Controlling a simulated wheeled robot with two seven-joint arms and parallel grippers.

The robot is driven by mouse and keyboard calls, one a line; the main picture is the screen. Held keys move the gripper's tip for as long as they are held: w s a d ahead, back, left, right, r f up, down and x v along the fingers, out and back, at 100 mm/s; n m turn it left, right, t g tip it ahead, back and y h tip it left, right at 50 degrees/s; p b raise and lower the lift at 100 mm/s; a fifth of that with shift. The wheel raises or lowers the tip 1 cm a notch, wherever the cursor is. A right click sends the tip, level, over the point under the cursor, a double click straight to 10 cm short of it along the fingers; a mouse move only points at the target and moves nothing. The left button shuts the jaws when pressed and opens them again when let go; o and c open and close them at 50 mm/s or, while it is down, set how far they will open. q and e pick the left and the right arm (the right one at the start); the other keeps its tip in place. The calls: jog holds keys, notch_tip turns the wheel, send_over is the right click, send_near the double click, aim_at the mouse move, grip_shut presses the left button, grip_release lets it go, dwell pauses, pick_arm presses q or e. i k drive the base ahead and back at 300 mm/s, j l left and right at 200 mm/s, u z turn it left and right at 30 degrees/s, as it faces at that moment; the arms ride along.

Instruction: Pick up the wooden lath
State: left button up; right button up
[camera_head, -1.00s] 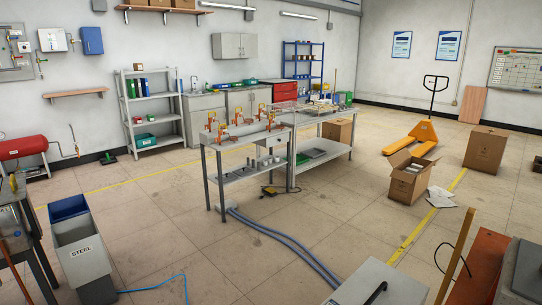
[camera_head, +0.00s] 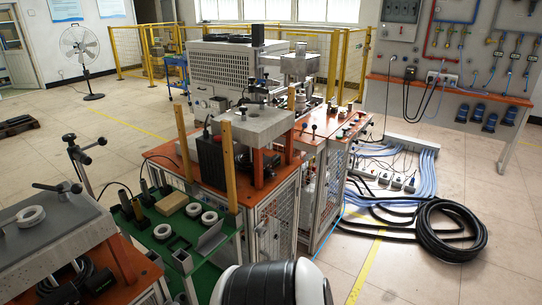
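Two narrow wooden laths stand upright at the machine bench in the middle of the view. The nearer lath (camera_head: 229,167) rises at the front edge of the orange bench top, beside the green shelf. The other lath (camera_head: 183,142) stands a little further left and back. Both are close to vertical, and I cannot tell what their lower ends rest on. Which one the task means is not clear from the picture. Neither of my grippers is in view, and nothing is seen touching the laths.
A green shelf (camera_head: 208,252) holds white rings and a wooden block (camera_head: 171,203). A grey plate on a bench (camera_head: 40,240) stands at lower left. A coiled black hose (camera_head: 450,232) and blue hoses lie on the floor at right. Floor right of the machine is partly clear.

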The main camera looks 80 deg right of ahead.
aim_at(226, 131)
jog(key=z, duration=2.3)
jog(key=k+j+u, duration=0.15)
jog(key=j+u, duration=0.25)
jog(key=k+j+u, duration=0.1)
jog(key=j+u, duration=0.35)
